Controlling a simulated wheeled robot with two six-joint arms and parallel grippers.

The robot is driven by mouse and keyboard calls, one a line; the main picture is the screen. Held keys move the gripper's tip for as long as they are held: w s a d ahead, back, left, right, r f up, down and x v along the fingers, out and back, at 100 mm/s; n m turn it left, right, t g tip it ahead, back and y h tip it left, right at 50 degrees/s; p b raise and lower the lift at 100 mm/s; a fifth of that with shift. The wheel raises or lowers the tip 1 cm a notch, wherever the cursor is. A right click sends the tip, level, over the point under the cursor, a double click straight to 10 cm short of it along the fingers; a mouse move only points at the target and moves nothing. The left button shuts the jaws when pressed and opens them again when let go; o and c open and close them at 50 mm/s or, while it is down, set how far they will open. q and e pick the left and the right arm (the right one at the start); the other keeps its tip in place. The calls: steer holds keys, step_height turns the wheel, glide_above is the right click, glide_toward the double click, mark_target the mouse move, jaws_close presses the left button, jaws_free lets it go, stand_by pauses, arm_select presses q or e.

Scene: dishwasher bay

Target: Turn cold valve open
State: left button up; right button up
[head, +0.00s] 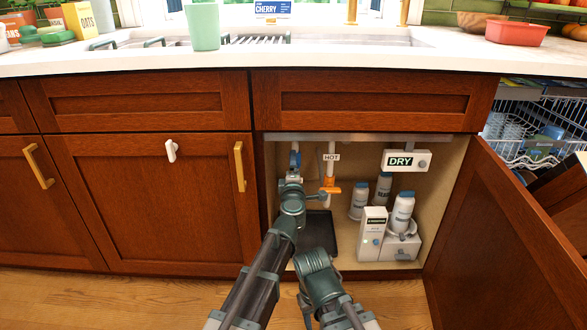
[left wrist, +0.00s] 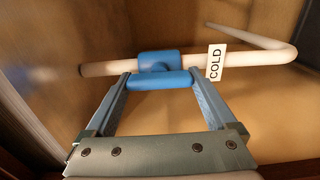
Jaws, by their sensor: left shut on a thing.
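The cold valve has a blue body (left wrist: 158,62) on a pale pipe (left wrist: 230,57) that carries a COLD label (left wrist: 216,62) in the left wrist view. Its blue handle (left wrist: 161,81) runs about parallel to the pipe there. My left gripper (left wrist: 160,88) has one finger at each end of the handle and is shut on it. In the head view, the left gripper (head: 294,174) is inside the open cabinet at the blue cold valve (head: 295,157), left of the hot pipe. The arm and gripper partly hide the valve there. My right gripper does not show.
The HOT-labelled pipe (head: 331,148) with its orange valve (head: 331,187) is close on the right. White bottles (head: 383,187), a white box (head: 372,232) and a DRY unit (head: 406,161) are farther right. A dark tray (head: 320,232) lies below. The cabinet door (head: 500,240) stands open.

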arm_select(q)
steer(key=o, duration=1)
steer(key=shift+o, duration=0.2)
steer(key=shift+s+a, duration=0.1)
steer(key=shift+s, duration=0.05)
